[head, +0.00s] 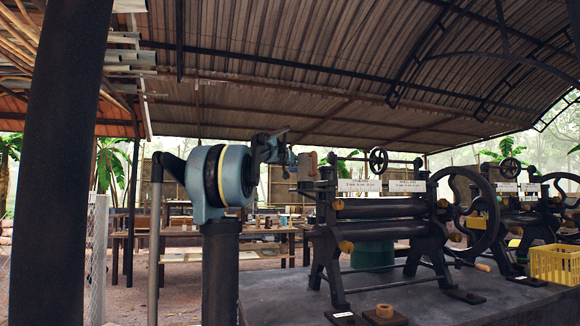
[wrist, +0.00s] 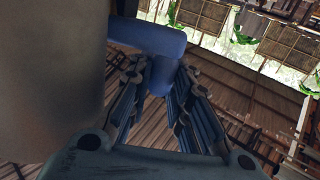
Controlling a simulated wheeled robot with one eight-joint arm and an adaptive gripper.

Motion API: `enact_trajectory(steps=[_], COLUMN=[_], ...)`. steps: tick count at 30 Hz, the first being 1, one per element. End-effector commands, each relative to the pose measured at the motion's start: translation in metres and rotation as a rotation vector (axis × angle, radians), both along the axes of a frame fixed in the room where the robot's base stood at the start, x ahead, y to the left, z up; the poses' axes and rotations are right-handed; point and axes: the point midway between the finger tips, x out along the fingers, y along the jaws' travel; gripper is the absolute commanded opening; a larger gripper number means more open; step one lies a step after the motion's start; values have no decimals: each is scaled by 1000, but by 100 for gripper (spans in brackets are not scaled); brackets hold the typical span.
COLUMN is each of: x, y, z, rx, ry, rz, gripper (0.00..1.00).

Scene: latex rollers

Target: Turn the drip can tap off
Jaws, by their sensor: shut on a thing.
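The drip can (head: 307,166) is a small rusty-brown can at the upper left end of the near roller machine. In the wrist view the drip can (wrist: 55,75) fills the left side as a large blurred grey-brown shape. The tap (wrist: 147,38) is blue and juts to the right from the can, with a blue part coming down from it between my fingers. My gripper (head: 292,160) is at the can's left side in the head view. In the wrist view my gripper (wrist: 160,78) is shut on the tap's blue lower part. The tap is too small to make out in the head view.
The roller machine (head: 385,208) has a large handwheel on its right and stands on a dark table (head: 285,295). A green bucket (head: 373,256) is beneath the rollers. A second machine (head: 515,200) and a yellow crate (head: 553,263) are at the right.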

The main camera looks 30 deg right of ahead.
Motion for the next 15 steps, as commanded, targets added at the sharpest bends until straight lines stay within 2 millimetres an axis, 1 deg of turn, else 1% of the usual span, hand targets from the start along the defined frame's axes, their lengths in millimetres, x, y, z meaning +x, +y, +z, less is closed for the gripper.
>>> enact_trajectory(steps=[7,15], x=[-3,-3], y=[2,2], z=[0,0], rx=[1,2], ry=[1,1], rz=[64,76], gripper=[0,0])
